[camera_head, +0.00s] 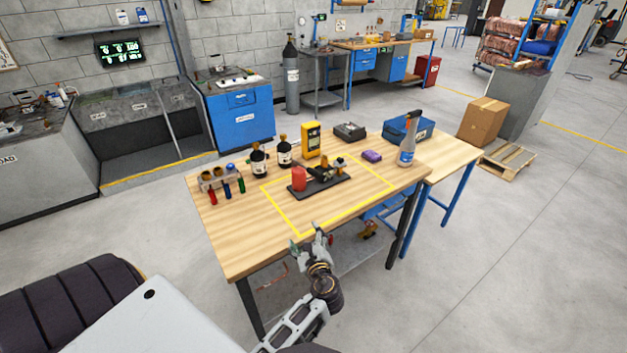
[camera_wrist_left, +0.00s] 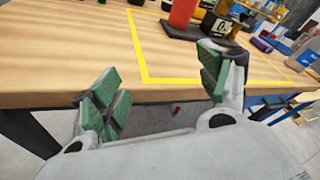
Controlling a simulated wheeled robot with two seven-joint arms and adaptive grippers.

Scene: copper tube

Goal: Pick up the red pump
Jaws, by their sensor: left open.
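The red pump (camera_head: 299,179) is a red body at the left end of a dark base (camera_head: 322,187), which carries black and brass parts. It stands inside a yellow rectangle marked on the wooden table (camera_head: 236,235). In the left wrist view the pump (camera_wrist_left: 182,14) is at the top, partly cut off by the frame edge. My left gripper (camera_head: 312,242) is open and empty near the table's front edge, apart from the pump and on its near side. Its green-padded fingers (camera_wrist_left: 163,88) are spread wide in the wrist view. My right gripper is not in view.
Left of the pump are a rack of coloured tubes (camera_head: 224,183) and dark bottles (camera_head: 259,162). Behind stand a yellow meter (camera_head: 311,138) and a dark box (camera_head: 349,132). A purple item (camera_head: 372,156) and a spray bottle (camera_head: 407,150) are right. The table's front is clear.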

